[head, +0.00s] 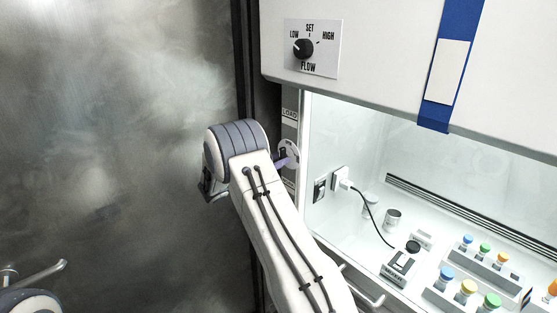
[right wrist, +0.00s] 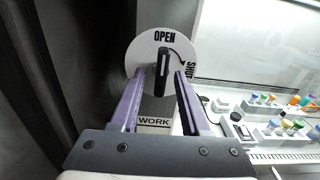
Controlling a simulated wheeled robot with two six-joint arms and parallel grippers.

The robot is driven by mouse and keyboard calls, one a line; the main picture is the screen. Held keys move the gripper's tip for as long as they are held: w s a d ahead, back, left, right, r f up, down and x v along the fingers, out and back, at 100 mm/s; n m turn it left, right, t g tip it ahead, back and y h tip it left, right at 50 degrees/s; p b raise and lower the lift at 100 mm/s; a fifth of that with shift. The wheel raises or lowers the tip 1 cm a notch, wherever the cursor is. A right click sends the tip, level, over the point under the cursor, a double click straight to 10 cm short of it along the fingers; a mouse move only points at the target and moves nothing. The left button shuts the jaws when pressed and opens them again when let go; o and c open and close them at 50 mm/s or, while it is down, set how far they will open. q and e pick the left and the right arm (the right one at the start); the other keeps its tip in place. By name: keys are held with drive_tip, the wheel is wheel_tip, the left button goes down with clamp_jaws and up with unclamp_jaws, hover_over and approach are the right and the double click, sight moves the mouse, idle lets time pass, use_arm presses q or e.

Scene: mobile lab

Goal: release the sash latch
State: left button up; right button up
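The latch is a round white plate (right wrist: 143,52) marked OPEN at the top and SHUT at the right, with a black lever (right wrist: 163,72). The lever stands upright in the right wrist view, its top end towards OPEN. My right gripper (right wrist: 160,76) is open, with one purple finger on each side of the lever and a visible gap to it. In the head view the plate (head: 291,151) shows partly behind my right gripper (head: 281,162); the lever is mostly hidden there. My left gripper's fingers do not show; only a rounded arm part is at the bottom left.
A LOAD label (head: 289,114) is on the post and a WORK label (right wrist: 155,122) below the plate. The raised sash (head: 380,50) carries a flow knob (head: 303,47). Inside the cabinet stand a beaker (head: 393,218), capped vials and a corded device (head: 399,266). A metal wall (head: 110,130) is at left.

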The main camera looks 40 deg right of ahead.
drive_tip(key=shift+d, duration=0.1)
drive_tip(key=a+b, duration=0.4)
drive_tip(key=a, duration=0.6)
drive_tip(key=shift+s+a, duration=0.25)
drive_tip(key=shift+s, duration=0.2)
drive_tip(key=s+a+f+m+y, duration=0.3)
drive_tip(key=s+a+m+y, duration=0.3)
drive_tip(key=s+a, duration=1)
drive_tip(key=s+a+f+m+g+y, duration=0.1)
drive_tip(key=s+a+m+y, duration=0.5)
drive_tip(key=s+a+y, duration=0.7)
drive_tip(key=s+a+f, duration=0.1)
drive_tip(key=s+a, duration=0.2)
drive_tip(key=s, duration=0.3)
drive_tip(key=shift+s+f+g, duration=0.15)
drive_tip(key=shift+f+g, duration=0.15)
drive_tip(key=shift+f, duration=0.1)
